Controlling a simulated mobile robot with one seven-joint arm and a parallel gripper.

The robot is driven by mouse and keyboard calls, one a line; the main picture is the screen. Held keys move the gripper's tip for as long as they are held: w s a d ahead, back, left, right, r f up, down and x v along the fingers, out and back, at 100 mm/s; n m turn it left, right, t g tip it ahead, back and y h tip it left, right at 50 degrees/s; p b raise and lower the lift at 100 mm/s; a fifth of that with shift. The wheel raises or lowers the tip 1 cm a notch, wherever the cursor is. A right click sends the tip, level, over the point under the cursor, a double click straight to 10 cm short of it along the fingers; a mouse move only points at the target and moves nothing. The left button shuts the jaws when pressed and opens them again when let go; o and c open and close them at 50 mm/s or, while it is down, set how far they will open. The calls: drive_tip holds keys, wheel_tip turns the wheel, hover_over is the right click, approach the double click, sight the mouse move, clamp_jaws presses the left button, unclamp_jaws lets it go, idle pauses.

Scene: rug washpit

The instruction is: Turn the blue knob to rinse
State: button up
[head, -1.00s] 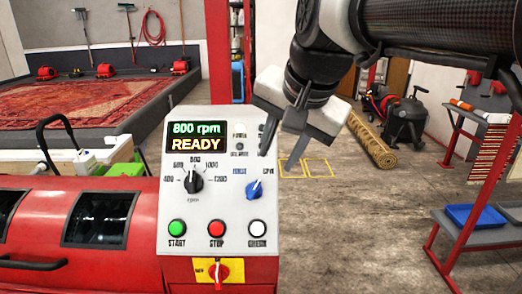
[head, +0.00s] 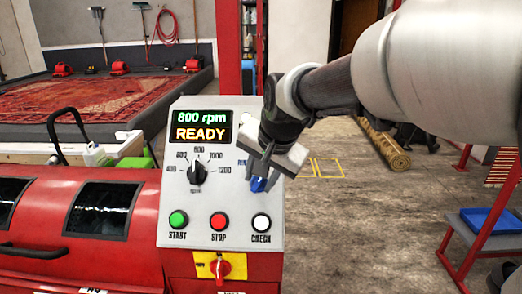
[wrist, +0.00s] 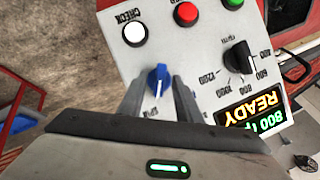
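The blue knob (head: 258,185) sits on the right side of the light grey control panel (head: 185,237), above the white CHECK button. My gripper (head: 259,170) is at the panel and hides the knob's upper part and most of its labels in the head view. In the wrist view the blue knob (wrist: 158,78) shows between the two fingertips of my gripper (wrist: 160,86). The fingers are apart, with a visible gap on each side of the knob. I cannot tell for sure which label the knob points to. The display (head: 203,126) reads 800 rpm READY.
The black rpm knob (head: 197,173) is left of the blue knob. The green START (head: 178,219), red STOP (head: 219,221) and white CHECK (head: 261,222) buttons line the panel below. A red and yellow switch (head: 220,266) is underneath.

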drive_tip(key=shift+w+f, duration=0.15)
drive_tip(key=shift+f, duration=0.1)
drive_tip(key=c, duration=0.7)
